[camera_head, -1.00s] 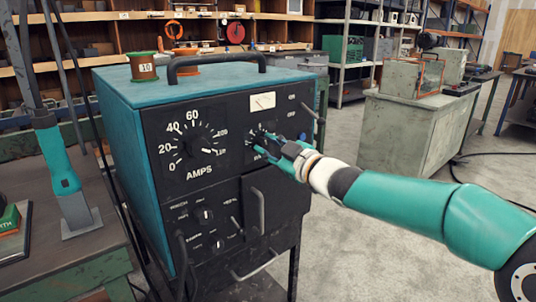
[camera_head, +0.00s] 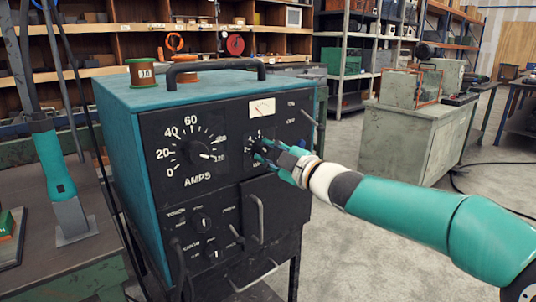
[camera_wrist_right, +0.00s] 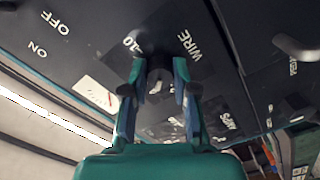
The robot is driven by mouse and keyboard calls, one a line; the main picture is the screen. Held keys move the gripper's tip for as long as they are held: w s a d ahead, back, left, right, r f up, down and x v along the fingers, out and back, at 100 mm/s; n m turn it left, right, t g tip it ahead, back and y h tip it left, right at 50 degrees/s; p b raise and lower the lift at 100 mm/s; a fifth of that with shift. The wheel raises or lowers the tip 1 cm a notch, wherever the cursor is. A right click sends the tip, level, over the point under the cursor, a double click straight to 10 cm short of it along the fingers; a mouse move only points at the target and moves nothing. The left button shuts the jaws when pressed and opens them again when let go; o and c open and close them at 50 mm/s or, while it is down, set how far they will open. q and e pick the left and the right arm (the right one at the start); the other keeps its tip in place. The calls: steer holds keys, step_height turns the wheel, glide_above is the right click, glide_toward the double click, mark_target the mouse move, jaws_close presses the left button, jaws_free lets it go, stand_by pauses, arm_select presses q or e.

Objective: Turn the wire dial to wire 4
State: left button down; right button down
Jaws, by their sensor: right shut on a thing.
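A teal machine cabinet (camera_head: 130,90) with a black front panel stands in the middle of the head view. The small wire dial (camera_head: 253,143) is on the panel's upper right, below a meter (camera_head: 262,108). My right gripper (camera_head: 262,152) is on this dial, and its fingers hide most of it. In the right wrist view, the gripper (camera_wrist_right: 160,85) is shut on the dark knob (camera_wrist_right: 157,78), one finger on each side. The word WIRE and the number 10 show beside it. I cannot read the dial's setting. My left gripper is not in view.
A larger amps dial (camera_head: 199,152) sits left of the wire dial. A handle (camera_head: 258,218) and small knobs (camera_head: 201,222) are below. A wire spool (camera_head: 143,72) stands on the cabinet. A grey workbench (camera_head: 418,140) is at right, with clear floor in front.

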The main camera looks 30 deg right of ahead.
steer(key=shift+a+f, duration=0.1)
steer(key=shift+f, duration=0.2)
steer(key=c, duration=1.1)
jaws_free()
steer(key=shift+c, duration=0.2)
steer(key=shift+o, duration=1.2)
steer(key=shift+r, duration=0.1)
steer(key=shift+r, duration=0.1)
steer(key=shift+s, duration=0.1)
steer(key=s+d, duration=0.1)
steer(key=s, duration=1)
steer(key=shift+s, duration=0.4)
